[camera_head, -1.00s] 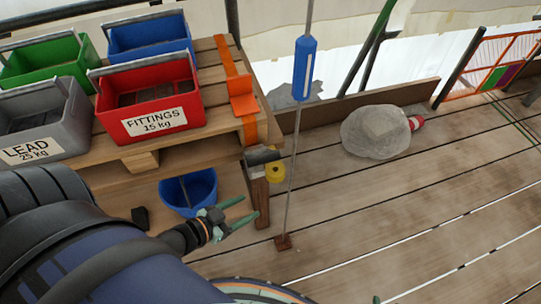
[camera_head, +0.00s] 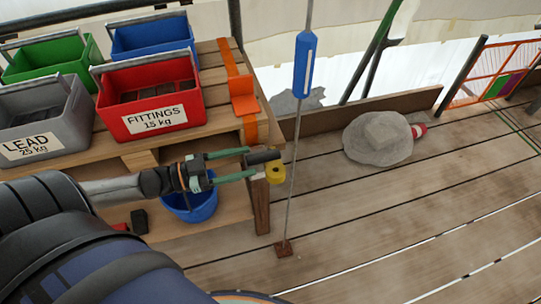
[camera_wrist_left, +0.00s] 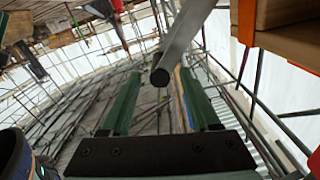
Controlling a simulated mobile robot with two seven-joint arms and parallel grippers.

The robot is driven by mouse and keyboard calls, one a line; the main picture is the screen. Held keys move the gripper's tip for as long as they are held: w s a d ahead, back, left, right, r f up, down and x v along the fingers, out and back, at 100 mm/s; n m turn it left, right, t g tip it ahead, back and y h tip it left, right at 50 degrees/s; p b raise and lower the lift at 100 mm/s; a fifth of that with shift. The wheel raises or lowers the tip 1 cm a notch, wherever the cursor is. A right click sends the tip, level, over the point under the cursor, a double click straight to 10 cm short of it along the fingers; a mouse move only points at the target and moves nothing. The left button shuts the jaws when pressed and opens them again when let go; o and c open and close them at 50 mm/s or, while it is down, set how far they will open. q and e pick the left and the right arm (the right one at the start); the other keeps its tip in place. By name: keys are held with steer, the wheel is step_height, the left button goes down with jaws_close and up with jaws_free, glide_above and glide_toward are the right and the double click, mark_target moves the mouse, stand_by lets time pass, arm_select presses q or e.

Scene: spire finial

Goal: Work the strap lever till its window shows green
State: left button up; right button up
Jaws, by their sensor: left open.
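An orange strap (camera_head: 242,92) runs over the edge of the pallet stack. Below it, a strap lever with a dark handle (camera_head: 264,157) sticks out at the corner post, above a yellow round part (camera_head: 275,174). My left gripper (camera_head: 248,163) is open, its green fingers pointing right at the handle's near end. In the left wrist view, a grey bar with a round black end (camera_wrist_left: 160,77) lies between the open fingers (camera_wrist_left: 156,95); I cannot tell whether they touch it. No green window can be made out. My right gripper is not in view.
A red fittings crate (camera_head: 150,100), a grey lead crate (camera_head: 40,120), and green and blue crates stand on the pallet. A blue bucket (camera_head: 192,205) sits below my gripper. A thin rod with a blue sleeve (camera_head: 305,65) stands right of the lever.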

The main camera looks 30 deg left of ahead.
mark_target(271, 156)
arm_select(q)
steer(key=x, duration=0.7)
steer(key=shift+w+d, duration=0.1)
jaws_close()
stand_by(0.5)
stand_by(0.9)
